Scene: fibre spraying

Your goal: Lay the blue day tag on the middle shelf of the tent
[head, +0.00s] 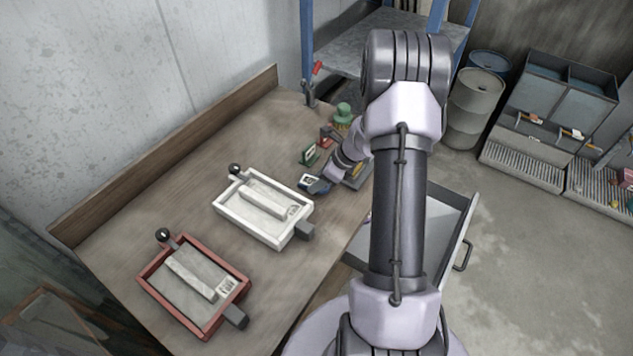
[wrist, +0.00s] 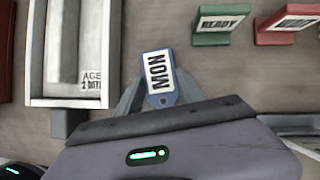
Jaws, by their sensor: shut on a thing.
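A blue tag with a white label reading MON (wrist: 159,80) stands out between the fingers of my gripper (wrist: 158,98) in the wrist view. My gripper is shut on it. In the head view my gripper (head: 314,184) is low over the wooden bench, just right of the white tray, and the tag is too small there to read. I cannot tell whether the tag touches the bench. No tent is clearly recognisable; a blue-posted rack with grey shelves (head: 345,50) stands behind the bench, partly hidden by my arm.
The white tray (head: 222,208) and a red tray (head: 151,287) sit on the bench. A green READY block (wrist: 222,24) and a red block (wrist: 288,23) stand near my gripper. An open drawer (head: 455,235) juts out at the bench's right. Drums and bins stand behind.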

